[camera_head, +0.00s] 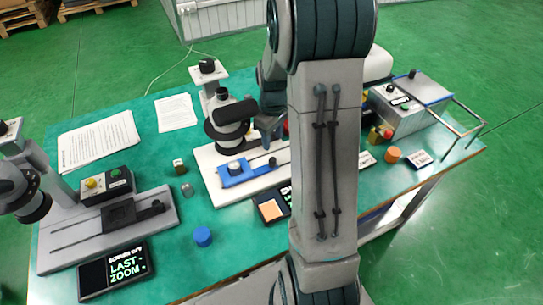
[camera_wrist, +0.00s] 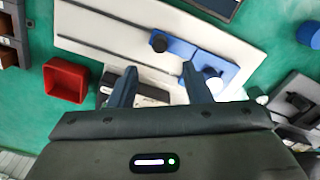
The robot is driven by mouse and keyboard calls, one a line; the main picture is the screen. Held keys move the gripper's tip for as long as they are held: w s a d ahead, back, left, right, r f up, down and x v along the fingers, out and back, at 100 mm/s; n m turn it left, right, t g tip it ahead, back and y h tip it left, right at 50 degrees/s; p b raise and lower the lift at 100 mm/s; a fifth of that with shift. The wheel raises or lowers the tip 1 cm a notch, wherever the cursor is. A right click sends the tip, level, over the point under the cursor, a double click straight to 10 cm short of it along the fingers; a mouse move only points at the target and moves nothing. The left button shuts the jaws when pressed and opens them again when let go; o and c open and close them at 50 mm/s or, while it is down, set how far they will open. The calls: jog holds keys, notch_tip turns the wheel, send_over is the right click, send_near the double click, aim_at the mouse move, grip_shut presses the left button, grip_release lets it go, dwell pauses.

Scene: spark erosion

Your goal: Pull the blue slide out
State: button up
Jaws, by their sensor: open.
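The blue slide (camera_head: 247,174) lies on the white base plate (camera_head: 209,163) of the middle instrument in the head view. It carries a white knob and a black knob. In the wrist view the blue slide (camera_wrist: 181,47) is just beyond my fingertips, with the black knob (camera_wrist: 158,43) at its left end and the white knob partly behind my right finger. My gripper (camera_wrist: 158,72) is open and empty, its fingers apart. In the head view my gripper (camera_head: 268,128) hangs behind the slide near the instrument's black head, partly hidden by my arm.
A red bin (camera_wrist: 67,80) stands left of my fingers in the wrist view. A second instrument with a black slide (camera_head: 134,212) is at left. A blue cylinder (camera_head: 203,236), an orange cylinder (camera_head: 392,155) and a dark display (camera_head: 114,268) stand on the green table. My arm hides the middle.

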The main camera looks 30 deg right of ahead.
aim_at(273, 159)
notch_tip(273, 159, down, 10)
jog(key=shift+f+p, duration=0.1)
jog(key=shift+p, duration=0.3)
